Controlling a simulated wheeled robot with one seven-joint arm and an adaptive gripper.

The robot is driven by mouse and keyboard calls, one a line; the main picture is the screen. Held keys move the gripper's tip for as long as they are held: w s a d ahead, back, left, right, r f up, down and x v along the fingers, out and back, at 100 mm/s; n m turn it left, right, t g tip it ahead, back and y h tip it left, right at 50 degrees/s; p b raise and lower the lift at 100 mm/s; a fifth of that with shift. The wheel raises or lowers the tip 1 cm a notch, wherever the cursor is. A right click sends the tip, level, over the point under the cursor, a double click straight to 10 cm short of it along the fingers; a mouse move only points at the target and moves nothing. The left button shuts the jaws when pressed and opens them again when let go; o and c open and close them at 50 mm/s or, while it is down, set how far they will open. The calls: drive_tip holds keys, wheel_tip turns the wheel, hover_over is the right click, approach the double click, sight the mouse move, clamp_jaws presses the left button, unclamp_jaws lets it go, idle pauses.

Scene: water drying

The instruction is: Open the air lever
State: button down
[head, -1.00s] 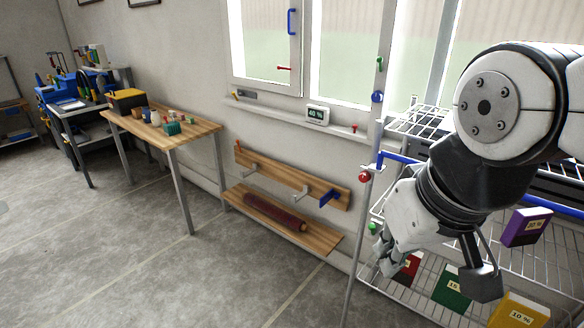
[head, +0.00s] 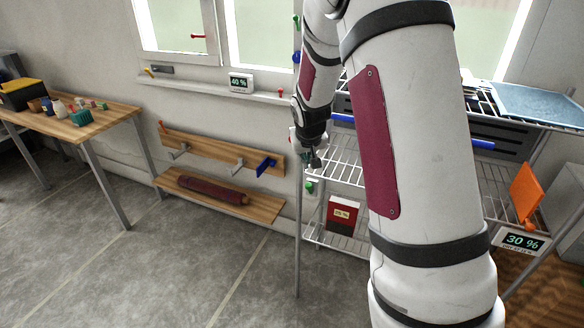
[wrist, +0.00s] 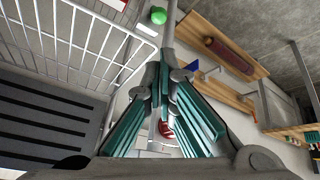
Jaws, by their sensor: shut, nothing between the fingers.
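No part is labelled as the air lever. A blue lever (head: 266,165) sticks out from a wooden wall board (head: 222,155), and a blue part shows at that board in the wrist view (wrist: 206,72). A red knob (wrist: 166,130) shows between my fingers in the wrist view; I cannot tell whether they touch it. A green ball (head: 309,187) sits low on the rack post and shows at the top of the wrist view (wrist: 158,15). My gripper (head: 314,160) is shut and empty beside the post, right of the blue lever. My arm hides part of the rack.
The wire rack (head: 345,178) holds a red box (head: 342,213). An orange panel (head: 525,190) and a 30 % display (head: 522,241) are at right. A wooden shelf (head: 262,208) with a dark red roll (head: 212,190) is below the board. Floor at left is open.

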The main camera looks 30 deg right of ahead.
sight(307, 174)
drive_tip(key=shift+d+x, duration=0.2)
drive_tip(key=shift+x, duration=0.95)
drive_tip(key=x, duration=1)
drive_tip(key=shift+s+a+f+t+h+b, duration=0.1)
drive_tip(key=shift+s+a+t+h+b, duration=0.4)
drive_tip(key=shift+b, duration=0.5)
drive_tip(key=s+a+f+t+h+b, duration=0.1)
drive_tip(key=a+h+b, duration=0.1)
drive_tip(key=s+a+f+t+h+b, duration=0.1)
drive_tip(key=s+f+t+b, duration=0.1)
drive_tip(key=shift+a+n+h, duration=0.4)
drive_tip(key=shift+a+f, duration=0.1)
